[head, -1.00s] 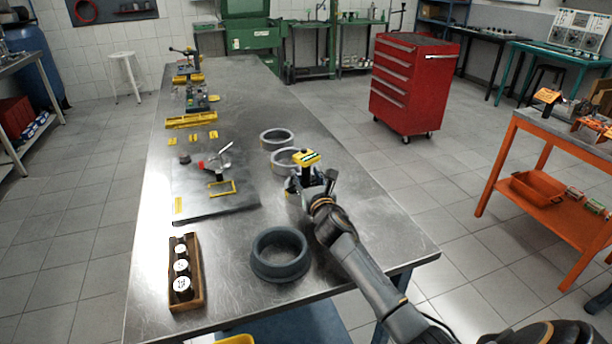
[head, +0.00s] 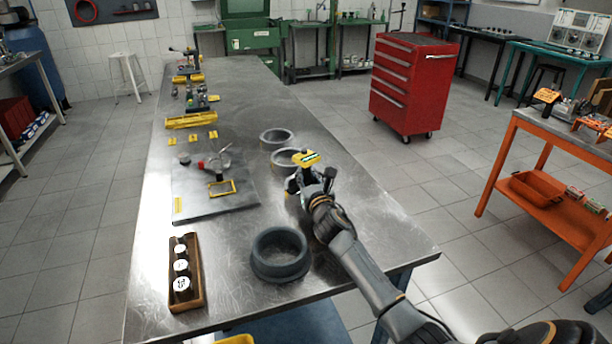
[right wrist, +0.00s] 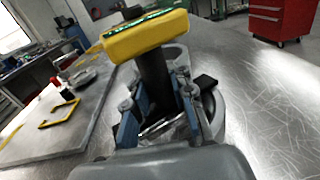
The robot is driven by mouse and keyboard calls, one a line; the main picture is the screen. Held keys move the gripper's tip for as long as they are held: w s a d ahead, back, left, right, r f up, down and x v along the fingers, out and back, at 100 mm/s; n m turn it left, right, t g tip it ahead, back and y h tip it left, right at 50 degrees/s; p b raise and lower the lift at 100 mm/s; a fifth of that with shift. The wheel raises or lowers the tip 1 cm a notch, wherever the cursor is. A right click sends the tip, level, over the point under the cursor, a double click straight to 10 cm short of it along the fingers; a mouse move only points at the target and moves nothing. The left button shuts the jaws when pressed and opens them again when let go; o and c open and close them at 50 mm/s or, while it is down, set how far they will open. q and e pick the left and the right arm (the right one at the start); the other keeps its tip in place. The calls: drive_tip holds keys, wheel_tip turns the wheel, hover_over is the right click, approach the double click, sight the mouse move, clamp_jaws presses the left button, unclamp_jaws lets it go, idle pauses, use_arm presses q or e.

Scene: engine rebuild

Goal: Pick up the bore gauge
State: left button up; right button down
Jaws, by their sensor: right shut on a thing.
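The bore gauge (head: 306,158) has a yellow head on a dark upright stem. It stands up out of my right gripper (head: 309,184) near the table's right side. In the right wrist view the yellow head (right wrist: 146,36) is large and close, with a green strip on top. The dark stem (right wrist: 155,82) runs down between the two fingers of my right gripper (right wrist: 165,115), which are shut on it. The lower end of the gauge is hidden by the gripper. My left gripper is not in view.
Two grey rings (head: 277,137) (head: 285,160) lie just beyond the gripper, and a larger dark ring (head: 280,255) nearer. A grey mat (head: 205,205) with a red-marked tool (head: 215,164) and a wooden tray (head: 186,273) are at left. The table's right edge is close.

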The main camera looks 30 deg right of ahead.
sight(306, 164)
drive_tip(key=shift+r, duration=0.6)
wheel_tip(306, 164, up, 2)
drive_tip(key=shift+r, duration=0.1)
drive_tip(key=s+a+r+p, duration=0.2)
drive_tip(key=s+r, duration=0.4)
drive_tip(key=s+a+r+p, duration=0.2)
drive_tip(key=s+r+p, duration=0.1)
drive_tip(key=s+r, duration=0.3)
drive_tip(key=shift+s+a+r, duration=0.35)
drive_tip(key=shift+s+a, duration=0.05)
drive_tip(key=shift+s, duration=0.2)
